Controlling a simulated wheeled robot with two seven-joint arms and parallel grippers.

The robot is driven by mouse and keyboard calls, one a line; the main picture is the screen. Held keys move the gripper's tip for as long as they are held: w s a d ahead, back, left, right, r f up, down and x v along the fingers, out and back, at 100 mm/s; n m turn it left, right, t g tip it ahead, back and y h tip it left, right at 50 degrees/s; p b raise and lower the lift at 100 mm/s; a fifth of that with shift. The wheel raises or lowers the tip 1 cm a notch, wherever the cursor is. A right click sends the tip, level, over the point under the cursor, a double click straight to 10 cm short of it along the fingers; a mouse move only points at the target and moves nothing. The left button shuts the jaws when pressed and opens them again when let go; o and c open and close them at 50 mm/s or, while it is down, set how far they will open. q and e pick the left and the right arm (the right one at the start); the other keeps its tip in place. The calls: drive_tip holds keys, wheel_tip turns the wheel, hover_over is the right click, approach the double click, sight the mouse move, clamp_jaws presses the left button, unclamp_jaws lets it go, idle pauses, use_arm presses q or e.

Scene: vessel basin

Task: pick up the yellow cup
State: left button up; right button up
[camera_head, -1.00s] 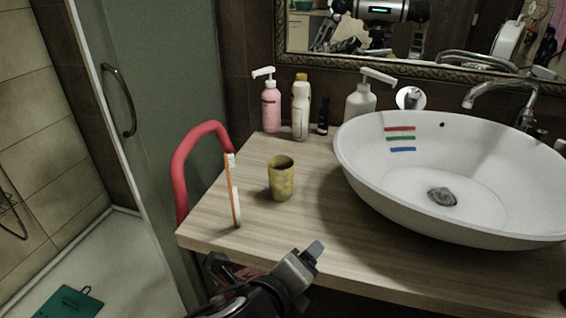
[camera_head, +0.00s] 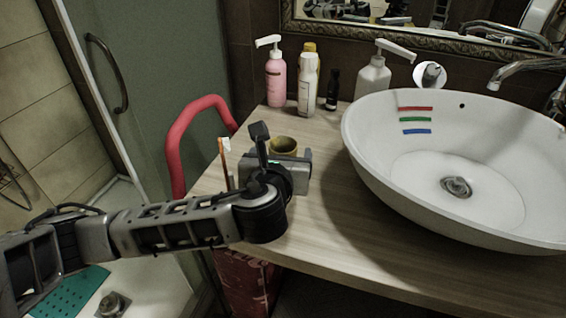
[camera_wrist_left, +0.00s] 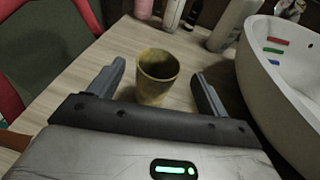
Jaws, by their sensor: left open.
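The yellow cup (camera_head: 284,146) stands upright on the wooden counter, left of the basin. In the head view my left gripper and wrist cover most of it, and only its rim shows. In the left wrist view the yellow cup (camera_wrist_left: 157,76) stands between the two fingers of my left gripper (camera_wrist_left: 160,88). The fingers are open, one on each side, with a gap to the cup on both sides. My left gripper (camera_head: 278,160) is low over the counter in the head view. My right gripper is not in view.
An orange toothbrush (camera_head: 224,160) stands left of the cup, partly hidden by my arm. A white basin (camera_head: 380,165) fills the right of the counter (camera_head: 345,215). A pink pump bottle (camera_head: 276,80), a white bottle (camera_head: 305,88) and a white dispenser (camera_head: 372,80) stand behind.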

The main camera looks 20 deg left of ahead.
sight(285, 141)
use_arm(q)
drive_tip(key=x, duration=0.5)
drive_tip(key=shift+w+a, duration=0.2)
drive_tip(key=shift+w, duration=0.2)
drive_tip(key=c, duration=1)
